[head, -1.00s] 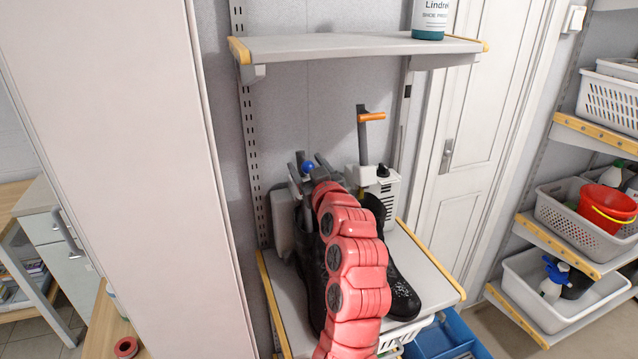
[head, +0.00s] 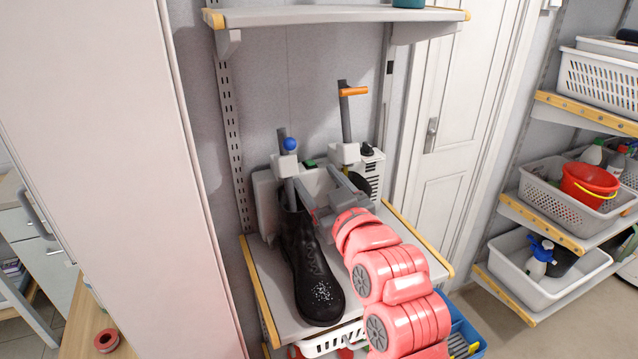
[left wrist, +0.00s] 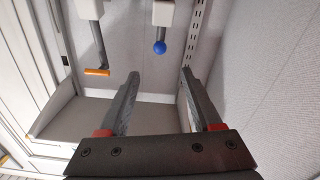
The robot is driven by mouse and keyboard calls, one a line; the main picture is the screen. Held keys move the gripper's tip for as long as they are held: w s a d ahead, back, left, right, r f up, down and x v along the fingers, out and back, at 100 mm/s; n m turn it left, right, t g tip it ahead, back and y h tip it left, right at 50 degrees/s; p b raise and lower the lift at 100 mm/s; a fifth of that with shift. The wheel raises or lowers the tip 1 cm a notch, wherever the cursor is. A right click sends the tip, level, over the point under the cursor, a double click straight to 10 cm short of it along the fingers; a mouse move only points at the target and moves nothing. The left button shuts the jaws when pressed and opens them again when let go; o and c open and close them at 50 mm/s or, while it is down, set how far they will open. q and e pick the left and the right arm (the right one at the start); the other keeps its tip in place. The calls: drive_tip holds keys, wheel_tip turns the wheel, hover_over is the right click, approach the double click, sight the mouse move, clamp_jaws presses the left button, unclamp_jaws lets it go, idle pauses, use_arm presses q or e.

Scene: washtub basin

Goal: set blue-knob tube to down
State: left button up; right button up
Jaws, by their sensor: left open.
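The blue knob (head: 290,144) tops a grey tube at the back of the shelf, above a white block (head: 285,165). Below the block the tube (head: 291,196) runs down to the black boot (head: 312,270). The knob also shows upside down in the left wrist view (left wrist: 160,47), beyond the fingers. My left gripper (head: 316,180) is open and empty, in front of the tubes and below the knob's height. Its fingers show apart in the left wrist view (left wrist: 160,76). I see no contact with the knob. My right gripper is not in view.
An orange-handled tube (head: 353,91) stands taller to the right, beside a white vented unit (head: 370,165). An upper shelf (head: 330,15) overhangs the tubes. A tall cabinet panel (head: 110,150) closes the left side; a door (head: 440,140) is at right.

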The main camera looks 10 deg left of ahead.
use_arm(q)
drive_tip(key=shift+c, duration=0.6)
drive_tip(key=shift+n+g, duration=0.4)
drive_tip(key=shift+g, duration=0.1)
drive_tip(key=r+p, duration=0.2)
drive_tip(key=w+r+p, duration=0.1)
drive_tip(key=p, duration=0.1)
drive_tip(key=d+r+p, duration=0.1)
drive_tip(key=r+p, duration=0.1)
drive_tip(key=p, duration=0.1)
drive_tip(key=shift+w+r, duration=0.35)
drive_tip(key=c, duration=0.7)
drive_tip(key=r+p, duration=0.1)
drive_tip(key=p, duration=0.1)
drive_tip(key=a+r+n+g+p, duration=0.1)
drive_tip(key=p, duration=0.1)
drive_tip(key=w+a+r+n+g+p, duration=0.1)
drive_tip(key=r+p, duration=0.1)
drive_tip(key=shift+a+y, duration=0.1)
drive_tip(key=shift+y, duration=0.2)
clamp_jaws()
drive_tip(key=w+a+f+n+g+p, duration=0.1)
drive_tip(key=w+a+f+p, duration=0.5)
drive_tip(key=w+p, duration=0.1)
drive_tip(key=shift+w+a+f+p, duration=0.25)
drive_tip(key=shift+w+a+p, duration=0.1)
drive_tip(key=shift+w, duration=0.2)
